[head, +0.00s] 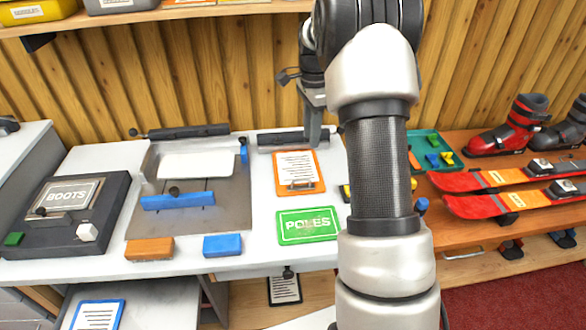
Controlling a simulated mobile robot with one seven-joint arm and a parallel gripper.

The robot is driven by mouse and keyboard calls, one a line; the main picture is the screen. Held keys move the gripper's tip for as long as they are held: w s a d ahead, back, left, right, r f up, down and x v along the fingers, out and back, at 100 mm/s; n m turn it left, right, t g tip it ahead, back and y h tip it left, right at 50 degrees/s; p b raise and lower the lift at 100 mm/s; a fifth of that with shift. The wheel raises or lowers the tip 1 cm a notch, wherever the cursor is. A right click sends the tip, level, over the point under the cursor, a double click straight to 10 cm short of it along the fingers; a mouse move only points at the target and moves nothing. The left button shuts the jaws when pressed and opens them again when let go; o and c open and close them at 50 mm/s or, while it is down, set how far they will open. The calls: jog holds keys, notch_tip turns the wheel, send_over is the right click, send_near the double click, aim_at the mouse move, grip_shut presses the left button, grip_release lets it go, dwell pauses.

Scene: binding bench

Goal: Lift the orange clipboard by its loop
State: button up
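The orange clipboard (314,184) lies flat on the white bench top, right of the grey board. It carries a white printed sheet, and a metal clip or loop (300,184) shows at its near edge. My gripper (315,138) points down at the back of the bench, beyond the clipboard's far edge in the picture. It looks apart from the clipboard, though the height between them is hard to judge. Its fingers are seen edge-on and partly hidden by my arm, so their opening does not show.
A green POLES sign (307,226) lies just in front of the clipboard. A grey board (228,212) with a blue bar is left, beside a BOOTS box (92,232). Orange (149,249) and blue (222,245) blocks sit near the front edge.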

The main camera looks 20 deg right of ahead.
send_over(310, 175)
jog(key=s+a, duration=0.3)
jog(key=s, duration=0.3)
notch_tip(310, 175, down, 11)
jog(key=shift+w+d+f+b, duration=0.1)
jog(key=shift+w+d+f, duration=0.05)
jog(key=shift+f, duration=0.85)
jog(key=shift+w+d+f+b, duration=0.1)
jog(key=shift+f+b, duration=0.05)
jog(key=shift+f, duration=0.9)
jog(key=shift+w+d+f+b, duration=0.1)
jog(key=shift+w+d+f, duration=0.05)
jog(key=shift+f, duration=0.85)
grip_shut()
jog(key=shift+w+r, duration=0.1)
jog(key=shift+r, duration=0.05)
